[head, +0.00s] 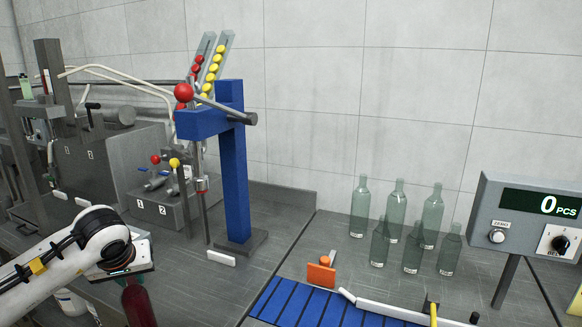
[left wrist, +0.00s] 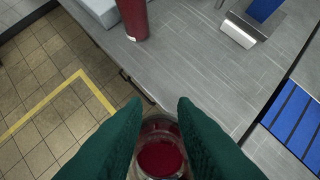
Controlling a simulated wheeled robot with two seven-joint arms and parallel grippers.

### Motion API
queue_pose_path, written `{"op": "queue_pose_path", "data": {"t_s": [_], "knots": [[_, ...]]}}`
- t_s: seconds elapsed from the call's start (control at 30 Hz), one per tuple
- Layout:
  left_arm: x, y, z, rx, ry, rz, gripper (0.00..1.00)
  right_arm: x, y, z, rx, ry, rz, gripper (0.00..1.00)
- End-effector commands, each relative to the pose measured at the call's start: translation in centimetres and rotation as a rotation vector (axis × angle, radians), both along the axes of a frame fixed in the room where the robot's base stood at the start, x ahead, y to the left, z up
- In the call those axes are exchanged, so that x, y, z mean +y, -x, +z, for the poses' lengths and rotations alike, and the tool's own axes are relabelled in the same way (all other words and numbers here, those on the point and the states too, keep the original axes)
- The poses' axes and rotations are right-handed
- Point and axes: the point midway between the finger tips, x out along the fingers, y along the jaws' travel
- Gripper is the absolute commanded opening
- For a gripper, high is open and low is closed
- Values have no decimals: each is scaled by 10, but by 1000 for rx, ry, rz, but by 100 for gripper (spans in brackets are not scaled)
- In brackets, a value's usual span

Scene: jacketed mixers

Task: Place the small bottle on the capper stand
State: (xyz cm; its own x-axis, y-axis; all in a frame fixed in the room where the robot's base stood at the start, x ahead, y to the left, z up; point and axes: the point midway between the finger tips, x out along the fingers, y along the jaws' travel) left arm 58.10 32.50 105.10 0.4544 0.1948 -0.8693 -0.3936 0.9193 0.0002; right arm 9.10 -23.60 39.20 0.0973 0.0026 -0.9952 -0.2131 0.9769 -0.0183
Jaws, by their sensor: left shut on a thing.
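My left gripper (head: 126,276) is at the lower left of the head view. In the left wrist view its two green fingers (left wrist: 158,110) are closed around a clear glass bottle with dark red liquid (left wrist: 159,160). The capper stand (head: 234,175) is a blue post with a red-knobbed lever and chutes of red and yellow caps, right of and beyond the gripper. Its base shows in the left wrist view (left wrist: 241,28), apart from the bottle. My right gripper is not seen.
Several empty glass bottles (head: 412,248) stand right of the blue conveyor (head: 320,306). A counter display (head: 530,215) is at the right. A red cylinder (left wrist: 134,18) stands on the grey table near its edge. Bare tabletop (left wrist: 190,60) lies between bottle and stand.

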Motion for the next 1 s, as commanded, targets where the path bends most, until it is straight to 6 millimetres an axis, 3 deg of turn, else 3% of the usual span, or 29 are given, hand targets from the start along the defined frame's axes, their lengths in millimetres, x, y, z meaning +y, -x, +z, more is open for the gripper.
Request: {"op": "queue_pose_path", "data": {"t_s": [0.17,0.3,0.5,0.63,1.0], "knots": [[-45,29,-26,-1,2,-128,0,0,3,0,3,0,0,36],[-87,64,-49,0,2,-252,0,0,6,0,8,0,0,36],[-125,106,-66,-2,3,-374,0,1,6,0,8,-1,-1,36],[-134,116,-68,-5,0,-403,0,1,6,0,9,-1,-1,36],[-135,118,-68,-3,1,-405,0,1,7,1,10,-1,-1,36]]}}
